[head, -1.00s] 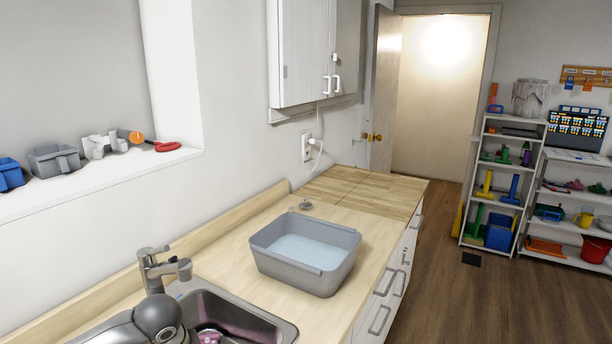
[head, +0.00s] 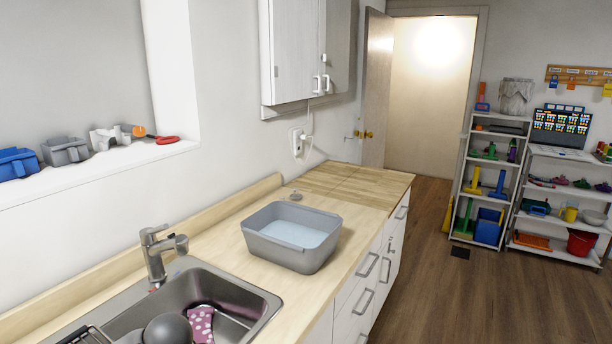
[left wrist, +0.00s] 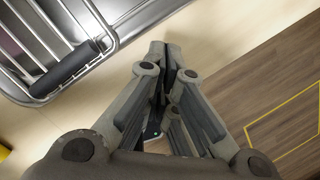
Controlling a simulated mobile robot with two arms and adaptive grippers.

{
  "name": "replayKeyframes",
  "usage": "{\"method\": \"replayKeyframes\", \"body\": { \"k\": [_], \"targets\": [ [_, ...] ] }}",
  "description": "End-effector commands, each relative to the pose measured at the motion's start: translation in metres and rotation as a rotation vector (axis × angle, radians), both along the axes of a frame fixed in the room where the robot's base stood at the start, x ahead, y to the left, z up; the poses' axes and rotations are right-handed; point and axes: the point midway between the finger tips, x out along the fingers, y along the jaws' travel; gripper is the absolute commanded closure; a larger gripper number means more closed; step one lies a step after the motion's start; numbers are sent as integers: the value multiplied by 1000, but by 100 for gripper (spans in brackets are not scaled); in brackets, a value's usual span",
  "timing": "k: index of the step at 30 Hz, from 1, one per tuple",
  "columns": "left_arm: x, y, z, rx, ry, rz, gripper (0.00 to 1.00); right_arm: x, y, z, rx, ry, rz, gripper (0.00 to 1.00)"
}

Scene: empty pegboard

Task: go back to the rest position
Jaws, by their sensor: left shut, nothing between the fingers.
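My left gripper (left wrist: 168,60) shows in the left wrist view, with its fingers together and nothing between them. It is above the pale counter edge (left wrist: 205,25), with the wooden floor to the right. My right gripper is in neither view.
A grey basin (head: 262,246) stands on the counter beyond the sink and faucet (head: 155,255). A wire rack (left wrist: 60,35) is close to the left gripper. Shelves (head: 462,190) stand at the far right.

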Motion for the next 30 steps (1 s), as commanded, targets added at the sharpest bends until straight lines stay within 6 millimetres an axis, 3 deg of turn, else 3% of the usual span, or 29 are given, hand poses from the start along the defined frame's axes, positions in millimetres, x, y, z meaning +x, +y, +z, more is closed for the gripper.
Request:
{"method": "replayKeyframes", "body": {
  "k": [6, 11, 18, 23, 30],
  "targets": [
    [-23, -34, -17, -101, 1, 142, 100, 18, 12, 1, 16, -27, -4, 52],
    [-46, -62, -30, -214, 10, 321, 100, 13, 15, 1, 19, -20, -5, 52],
    [-95, -98, -44, -455, 62, 811, 100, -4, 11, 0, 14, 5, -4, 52],
    [-128, -99, -51, -597, 109, 1235, 100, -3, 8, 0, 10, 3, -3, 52],
    [-178, -64, -61, -717, 136, 1891, 100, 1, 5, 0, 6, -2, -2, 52]
  ]
}}
